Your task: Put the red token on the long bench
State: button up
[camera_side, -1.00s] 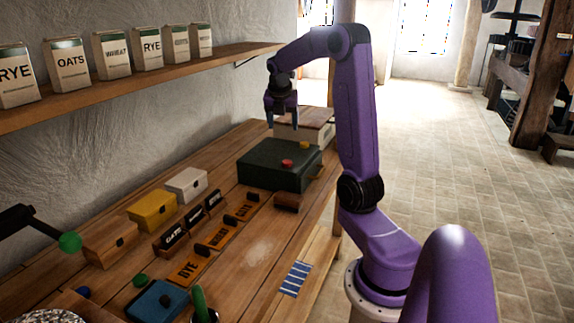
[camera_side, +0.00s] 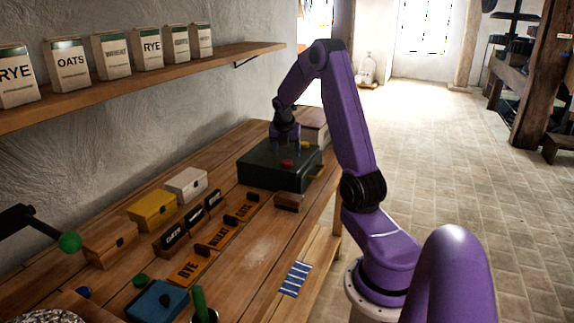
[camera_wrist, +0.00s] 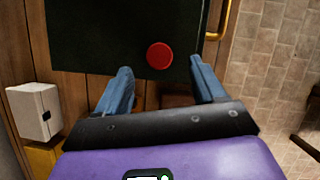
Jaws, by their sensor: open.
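The red token (camera_side: 287,163) lies on top of a dark green box (camera_side: 262,178) that stands on the long wooden bench (camera_side: 240,265). In the wrist view the red token (camera_wrist: 159,55) is a round disc near the edge of the dark box top (camera_wrist: 95,35). My gripper (camera_side: 285,142) is low over the far part of the box top in the side view. In the wrist view my gripper (camera_wrist: 160,70) is open, its blue fingers spread either side of the token in the picture. Nothing is between them. I cannot tell the height left above the lid.
Blue box (camera_side: 157,301) and green pieces are at the near end. Bare wood lies mid-bench. A shelf of bags hangs above.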

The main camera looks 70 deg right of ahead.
aim_at(287, 161)
jog(key=shift+x, duration=2.35)
jog(key=shift+c, duration=0.3)
jog(key=c, duration=1.1)
jog(key=shift+c, duration=0.2)
jog(key=shift+r, duration=0.9)
jog(key=s+a+r, duration=0.9)
jog(key=a+r, duration=0.1)
jog(key=r, duration=0.1)
jog(key=shift+s, duration=0.25)
